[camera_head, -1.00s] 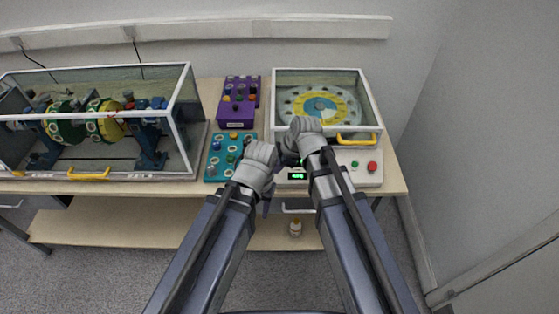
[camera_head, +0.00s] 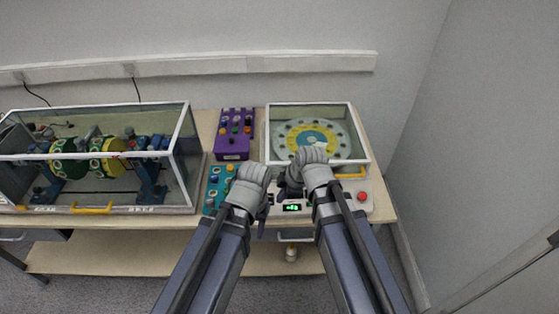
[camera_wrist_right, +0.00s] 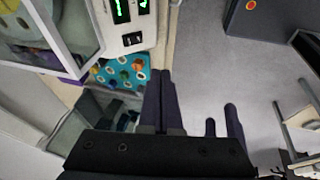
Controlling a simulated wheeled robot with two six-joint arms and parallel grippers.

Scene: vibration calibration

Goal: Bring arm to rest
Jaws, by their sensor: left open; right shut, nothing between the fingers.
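My left gripper (camera_head: 263,216) is in front of the table's front edge, below the teal control panel (camera_head: 218,188). Its fingers are small and partly hidden by its wrist in the head view. My right gripper (camera_head: 280,192) is just above and to the right of it, over the front of the white balancing machine (camera_head: 350,207). In the right wrist view the right gripper's fingers (camera_wrist_right: 161,100) are together with nothing between them. The machine's green-lit display (camera_head: 292,208) shows between the two arms; its digits are too small to read.
A glass-covered rotor rig (camera_head: 95,210) stands at the left. A purple control box (camera_head: 234,146) stands behind the teal panel. The balancing machine's glass lid, with a yellow handle (camera_head: 351,174), covers a disc (camera_head: 312,138). A small bottle (camera_head: 291,253) stands on the lower shelf (camera_head: 150,258).

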